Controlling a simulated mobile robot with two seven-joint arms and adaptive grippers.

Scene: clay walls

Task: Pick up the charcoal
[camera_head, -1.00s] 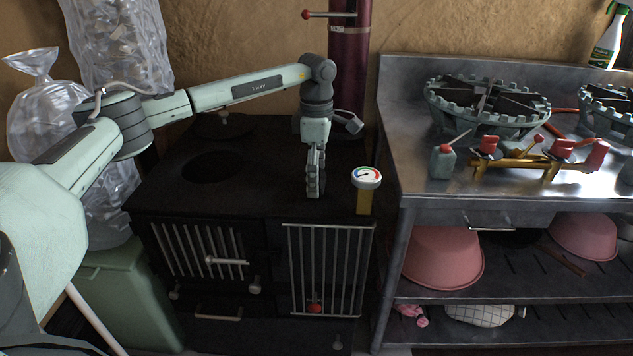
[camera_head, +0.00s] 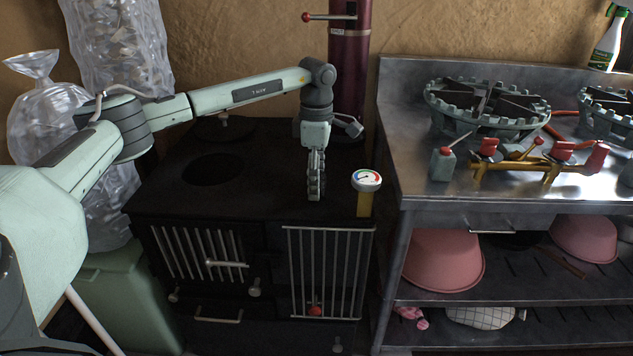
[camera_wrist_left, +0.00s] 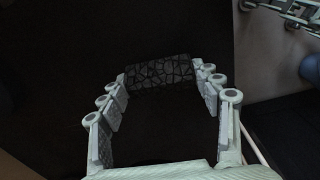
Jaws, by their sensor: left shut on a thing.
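The charcoal (camera_wrist_left: 160,73) is a dark, cracked-textured block, seen in the left wrist view between the two fingertips of my left gripper (camera_wrist_left: 160,82). The fingers touch it at both ends, and the gripper is shut on it. In the head view my left gripper (camera_head: 315,188) points down over the right part of the black stove top. The charcoal cannot be made out there against the fingers and the dark stove. My right gripper is not in view.
The black stove (camera_head: 260,195) has a round opening (camera_head: 212,168) left of the gripper. A round gauge (camera_head: 366,179) stands close on its right. A dark red cylinder (camera_head: 349,75) rises behind. A metal counter (camera_head: 420,160) with burners is at the right; clear plastic bags (camera_head: 45,120) are at the left.

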